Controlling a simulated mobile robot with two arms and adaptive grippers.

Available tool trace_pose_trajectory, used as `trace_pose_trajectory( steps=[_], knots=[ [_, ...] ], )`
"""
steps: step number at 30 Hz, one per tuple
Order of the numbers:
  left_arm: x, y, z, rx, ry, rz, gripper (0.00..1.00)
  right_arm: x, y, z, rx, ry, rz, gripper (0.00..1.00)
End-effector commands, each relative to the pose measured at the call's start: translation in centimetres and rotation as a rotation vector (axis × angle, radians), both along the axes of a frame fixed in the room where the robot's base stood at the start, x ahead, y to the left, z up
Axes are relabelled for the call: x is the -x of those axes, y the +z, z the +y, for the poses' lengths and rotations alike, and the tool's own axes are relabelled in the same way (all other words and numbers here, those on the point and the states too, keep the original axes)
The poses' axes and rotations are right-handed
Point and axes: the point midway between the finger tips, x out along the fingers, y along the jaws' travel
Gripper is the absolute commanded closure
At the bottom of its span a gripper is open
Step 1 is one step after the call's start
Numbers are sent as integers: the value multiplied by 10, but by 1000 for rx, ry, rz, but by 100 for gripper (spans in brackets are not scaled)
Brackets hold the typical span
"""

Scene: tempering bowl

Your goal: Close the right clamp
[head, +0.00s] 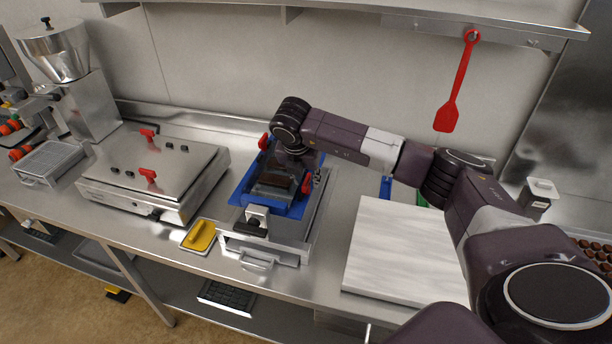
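A steel machine (305,235) with a blue frame (241,187) stands at the middle of the counter. Its right clamp has a red handle (307,184) at the right side of the frame. Another red handle (264,141) shows at the left side, partly behind my wrist. My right arm reaches in from the right, and my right gripper (300,172) is low over the blue frame, close beside the right red handle. The wrist hides much of the gripper, so I cannot tell whether its fingers touch the handle or are open. My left gripper is not in view.
A steel box with red handles (147,174) stands left of the machine. A yellow scraper or sponge (200,235) lies between them. A pale board (400,255) lies at the right. A red spatula (456,85) hangs on the wall. A shelf (350,12) runs above.

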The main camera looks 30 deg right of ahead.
Motion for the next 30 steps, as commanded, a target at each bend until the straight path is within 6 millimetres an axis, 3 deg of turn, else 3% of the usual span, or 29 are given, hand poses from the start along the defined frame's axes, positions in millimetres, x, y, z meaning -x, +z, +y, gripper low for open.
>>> trace_pose_trajectory(
  steps=[5, 12, 22, 30],
  knots=[
    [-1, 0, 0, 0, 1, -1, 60, 0, -1, 0, 0, 1, 0, 73],
    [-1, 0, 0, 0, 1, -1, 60, 0, 0, 0, -1, 1, 1, 100],
    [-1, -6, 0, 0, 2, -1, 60, 0, -2, 0, 0, 22, 0, 100],
    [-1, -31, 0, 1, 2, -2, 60, 1, -6, -2, 0, 153, -2, 100]
  ],
)
